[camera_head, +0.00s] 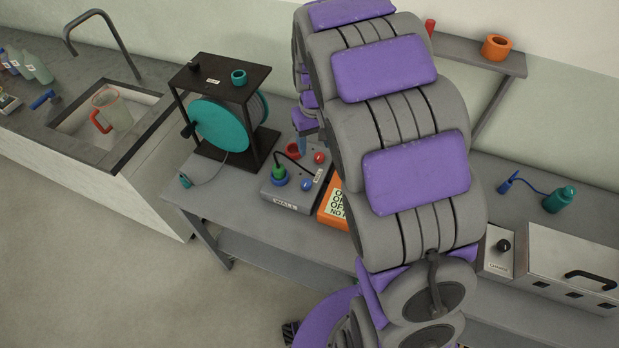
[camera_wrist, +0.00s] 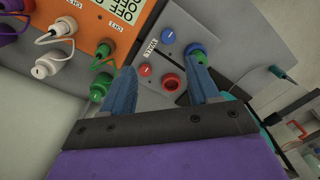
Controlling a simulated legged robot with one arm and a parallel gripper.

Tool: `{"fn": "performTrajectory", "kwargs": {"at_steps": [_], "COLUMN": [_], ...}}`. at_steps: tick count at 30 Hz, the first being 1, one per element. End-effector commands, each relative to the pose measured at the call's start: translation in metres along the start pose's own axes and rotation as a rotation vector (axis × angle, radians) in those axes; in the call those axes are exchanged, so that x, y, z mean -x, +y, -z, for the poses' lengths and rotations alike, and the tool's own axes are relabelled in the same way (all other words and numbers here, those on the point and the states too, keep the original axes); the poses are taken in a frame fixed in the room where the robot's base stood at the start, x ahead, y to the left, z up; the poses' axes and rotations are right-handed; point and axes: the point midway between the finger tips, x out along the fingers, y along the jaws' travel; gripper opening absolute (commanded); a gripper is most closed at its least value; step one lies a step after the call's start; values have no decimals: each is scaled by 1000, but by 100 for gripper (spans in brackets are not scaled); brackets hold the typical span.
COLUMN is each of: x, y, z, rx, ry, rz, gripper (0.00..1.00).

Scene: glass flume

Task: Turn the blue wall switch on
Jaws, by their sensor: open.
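The grey box labelled WALL (camera_head: 285,204) stands on the bench beside my arm. Its blue switch (camera_head: 306,184) is a round knob near the box's front edge; in the wrist view the blue switch (camera_wrist: 168,37) lies beyond and between my fingertips. A red knob (camera_wrist: 146,70) and a red socket (camera_wrist: 170,82) share the panel. A blue socket (camera_wrist: 193,47) is partly hidden by my right-hand finger. My gripper (camera_wrist: 162,63) is open over the box, with nothing between its blue fingers. In the head view my arm hides most of it. I cannot tell the switch's setting.
An orange box (camera_wrist: 108,18) with several plugs and cables adjoins the WALL box. A teal cable reel (camera_head: 221,124) stands left of it on the bench. A sink (camera_head: 110,125) with a jug is further left. A grey metal unit (camera_head: 572,270) sits at right.

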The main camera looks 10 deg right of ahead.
Motion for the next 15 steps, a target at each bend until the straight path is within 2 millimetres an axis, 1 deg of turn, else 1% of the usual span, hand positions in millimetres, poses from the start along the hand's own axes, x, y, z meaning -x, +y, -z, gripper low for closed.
{"fn": "performTrajectory", "kwargs": {"at_steps": [1, 3, 5, 8, 11, 15], "x": [-6, -10, -13, -20, -32, -58], "y": [-4, -7, -10, -10, -7, -2], "z": [9, 17, 21, 23, 23, 21], "rx": [11, 18, 21, 23, 24, 22], "ry": [3, 8, 9, 10, 11, 6], "rz": [-4, -6, -7, -8, -5, 1], "gripper": [60, 60, 60, 60, 60, 60]}}
